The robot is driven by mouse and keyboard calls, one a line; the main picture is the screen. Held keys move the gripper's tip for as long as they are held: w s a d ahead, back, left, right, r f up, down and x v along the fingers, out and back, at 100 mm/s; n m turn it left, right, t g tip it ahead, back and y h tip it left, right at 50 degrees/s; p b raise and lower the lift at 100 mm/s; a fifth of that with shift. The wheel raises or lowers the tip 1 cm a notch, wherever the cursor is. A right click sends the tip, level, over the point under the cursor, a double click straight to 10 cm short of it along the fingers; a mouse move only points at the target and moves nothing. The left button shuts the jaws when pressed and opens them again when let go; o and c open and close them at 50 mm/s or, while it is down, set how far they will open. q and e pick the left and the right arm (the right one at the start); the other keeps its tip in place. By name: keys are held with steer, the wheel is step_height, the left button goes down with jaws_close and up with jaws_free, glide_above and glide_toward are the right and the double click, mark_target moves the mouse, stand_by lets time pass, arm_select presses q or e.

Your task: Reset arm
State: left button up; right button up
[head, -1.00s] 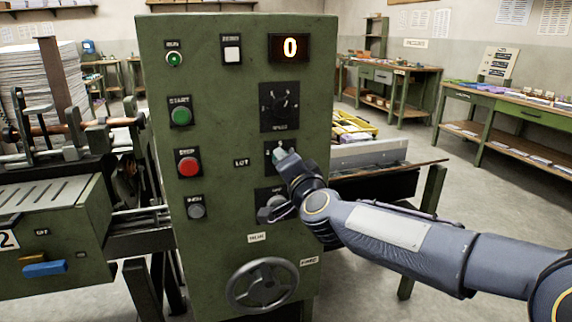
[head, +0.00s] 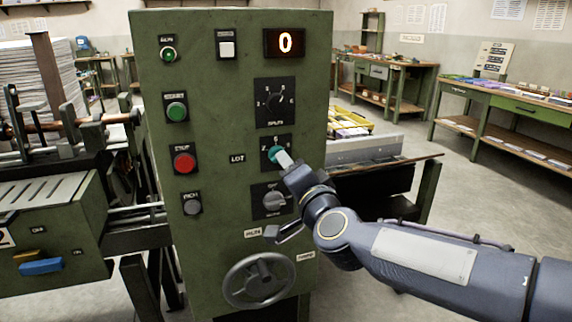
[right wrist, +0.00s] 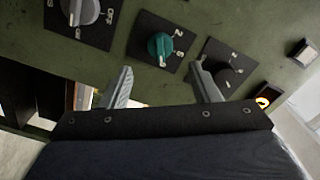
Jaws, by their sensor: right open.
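A green control panel (head: 225,130) stands upright in front of me. A teal selector knob (head: 273,154) sits beside the "LOT" label. My right gripper (head: 278,196) is open and empty in front of these knobs. In the right wrist view, its two fingers (right wrist: 161,67) are spread wide, with the teal knob (right wrist: 160,46) between and beyond them. One fingertip overlaps the teal knob's edge in the head view, and contact cannot be told. My left gripper is not in view.
A handwheel (head: 261,280) sits low on the panel, and a red button (head: 184,162) and green button (head: 176,111) are at its left. The display (head: 284,43) reads 0. A machine with stacked paper (head: 47,75) stands left. Benches (head: 510,110) stand at the back right.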

steer(key=shift+s+d, duration=0.15)
steer(key=shift+s, duration=0.4)
steer(key=s+d+f+n+g+h, duration=0.15)
steer(key=s+d+f+g, duration=0.25)
steer(key=s+d+f, duration=0.45)
steer(key=s+d+f+n+g, duration=0.3)
steer(key=s+f, duration=0.3)
steer(key=s, duration=0.5)
steer(key=s+d+f+n+g, duration=0.2)
steer(key=s+d+f+g, duration=0.2)
steer(key=s+d+f, duration=0.45)
step_height(320, 180, up, 21)
steer(key=s+a+p, duration=0.2)
steer(key=p, duration=1.9)
steer(key=shift+s+r+g, duration=0.2)
steer(key=shift+s+g, duration=0.1)
steer(key=shift+s, duration=0.1)
steer(key=shift+n, duration=0.25)
steer(key=shift+o, duration=0.2)
steer(key=shift+w, duration=0.1)
